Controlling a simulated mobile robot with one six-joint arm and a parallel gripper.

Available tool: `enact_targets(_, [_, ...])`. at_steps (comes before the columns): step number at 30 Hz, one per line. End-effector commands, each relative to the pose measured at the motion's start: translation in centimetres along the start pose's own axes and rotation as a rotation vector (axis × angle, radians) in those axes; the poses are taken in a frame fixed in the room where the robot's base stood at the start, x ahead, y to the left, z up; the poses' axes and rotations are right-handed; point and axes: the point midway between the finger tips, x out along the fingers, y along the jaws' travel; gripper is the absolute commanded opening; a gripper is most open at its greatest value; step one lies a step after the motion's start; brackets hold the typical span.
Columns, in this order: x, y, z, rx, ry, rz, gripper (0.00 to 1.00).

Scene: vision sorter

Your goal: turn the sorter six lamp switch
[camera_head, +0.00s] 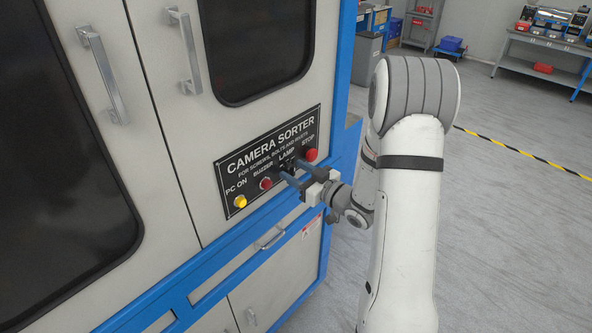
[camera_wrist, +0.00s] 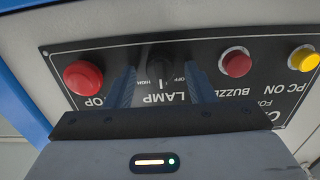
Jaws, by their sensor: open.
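The black lamp switch (camera_wrist: 160,54) sits on the black "CAMERA SORTER" panel (camera_head: 232,165), under the label LAMP, between the red STOP button (camera_head: 311,154) and the red BUZZER button (camera_head: 265,183). The wrist view shows the panel upside down, with OFF and HIGH marks beside the switch. My gripper (camera_wrist: 161,72) is open, its two blue fingers on either side of the switch with gaps. Whether the fingertips reach around the knob or stop just short of it I cannot tell. In the head view my gripper (camera_head: 291,170) largely hides the switch.
The yellow PC ON button (camera_head: 240,201) is at the panel's left end. Open floor (camera_head: 500,220) lies to the right, with workbenches (camera_head: 540,50) at the back.

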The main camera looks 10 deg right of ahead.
Motion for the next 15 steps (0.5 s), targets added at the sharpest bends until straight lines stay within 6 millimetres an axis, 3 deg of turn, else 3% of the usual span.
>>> enact_targets(8, [0.17, -0.03, 0.02, -0.001, 0.0, 0.0, 0.48])
enact_targets(15, [0.17, -0.06, 0.01, 0.0, 0.0, -0.001, 0.29])
